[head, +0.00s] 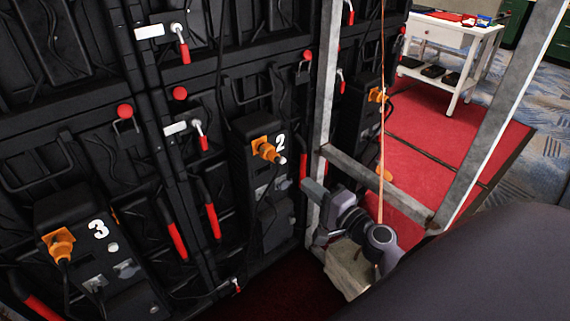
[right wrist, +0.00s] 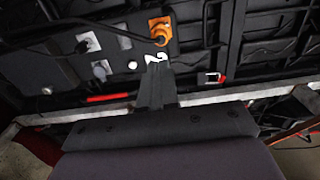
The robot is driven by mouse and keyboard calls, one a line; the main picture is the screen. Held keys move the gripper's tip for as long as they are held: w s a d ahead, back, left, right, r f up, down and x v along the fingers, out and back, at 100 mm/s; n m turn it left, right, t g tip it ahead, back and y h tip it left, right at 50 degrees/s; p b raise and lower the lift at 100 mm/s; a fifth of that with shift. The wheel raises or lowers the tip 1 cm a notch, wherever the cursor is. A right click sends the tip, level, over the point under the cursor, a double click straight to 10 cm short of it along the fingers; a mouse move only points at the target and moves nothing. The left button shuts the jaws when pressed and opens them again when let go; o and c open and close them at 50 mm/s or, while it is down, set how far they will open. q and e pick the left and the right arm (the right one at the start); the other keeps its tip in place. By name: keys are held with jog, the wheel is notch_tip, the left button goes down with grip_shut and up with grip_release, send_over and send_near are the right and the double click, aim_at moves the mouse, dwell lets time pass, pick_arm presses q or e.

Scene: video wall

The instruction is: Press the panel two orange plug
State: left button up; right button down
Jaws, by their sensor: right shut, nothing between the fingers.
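The panel two orange plug (head: 265,150) sits in the dark box (head: 250,185) marked with a white 2, with a pale tip at its lower right. The plug also shows in the right wrist view (right wrist: 160,30), at the top just beyond my fingertips. My right gripper (head: 308,187) is in front of the wall, below and to the right of the plug. In the right wrist view its fingers (right wrist: 157,68) are together and empty, overlapping the lower part of the white 2 and apart from the plug in the picture. My left gripper is not in view.
Grey metal frame bars (head: 375,187) stand close around my right arm. Box 3 (head: 95,255) with its own orange plug (head: 60,245) is at lower left. Another orange plug (head: 376,96) is behind the upright. Red handles line the wall. A white table (head: 455,35) stands far right.

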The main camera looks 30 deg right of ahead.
aim_at(277, 159)
jog(key=w, duration=0.5)
jog(key=w+p, duration=0.1)
jog(key=w, duration=0.2)
jog(key=shift+a, duration=0.3)
jog(key=shift+w, duration=0.85)
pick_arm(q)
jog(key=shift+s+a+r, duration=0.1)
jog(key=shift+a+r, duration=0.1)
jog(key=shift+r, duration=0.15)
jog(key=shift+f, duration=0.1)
pick_arm(e)
jog(key=shift+w+a+f+b, duration=0.1)
jog(key=shift+w+a+b, duration=0.05)
jog(key=shift+w+b, duration=0.5)
jog(key=shift+w, duration=0.25)
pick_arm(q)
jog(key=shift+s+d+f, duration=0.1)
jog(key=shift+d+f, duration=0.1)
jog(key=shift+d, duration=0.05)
pick_arm(e)
jog(key=shift+r, duration=0.25)
